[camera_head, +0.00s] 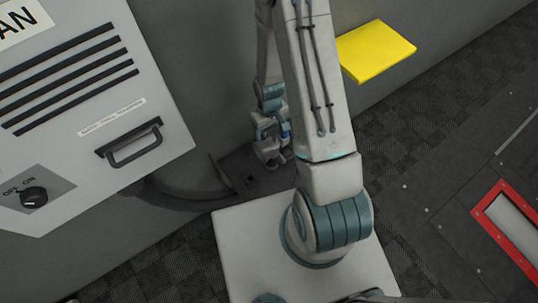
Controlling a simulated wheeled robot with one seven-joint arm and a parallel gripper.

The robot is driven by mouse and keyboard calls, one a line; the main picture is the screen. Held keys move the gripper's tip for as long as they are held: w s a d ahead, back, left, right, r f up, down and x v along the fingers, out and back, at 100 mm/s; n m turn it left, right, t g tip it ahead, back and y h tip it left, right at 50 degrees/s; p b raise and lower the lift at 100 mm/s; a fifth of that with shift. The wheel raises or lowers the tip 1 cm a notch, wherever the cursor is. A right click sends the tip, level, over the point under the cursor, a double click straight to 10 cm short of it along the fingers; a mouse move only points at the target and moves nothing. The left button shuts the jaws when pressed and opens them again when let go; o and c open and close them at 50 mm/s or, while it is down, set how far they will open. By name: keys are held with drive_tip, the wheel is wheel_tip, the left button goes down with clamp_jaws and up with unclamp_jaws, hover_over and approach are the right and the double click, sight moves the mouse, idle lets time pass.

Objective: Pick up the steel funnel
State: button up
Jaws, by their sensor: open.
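I do not see the steel funnel in the head view. My gripper (274,162) hangs low beside the grey wall, left of my large arm link, and is small in the picture. Its fingers point down, and I see nothing held between them. It is open. My own arm and base cover much of the middle of the view and may hide things behind them.
A grey cabinet (75,95) with black vents, a handle (133,143) and an on-off knob (33,196) stands at left. A yellow shelf (376,50) juts from the grey wall. A red-framed roller opening (512,225) lies in the floor at right. Dark floor (415,175) is clear between.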

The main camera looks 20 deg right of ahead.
clamp_jaws()
drive_tip(key=shift+r, duration=0.15)
idle(0.4)
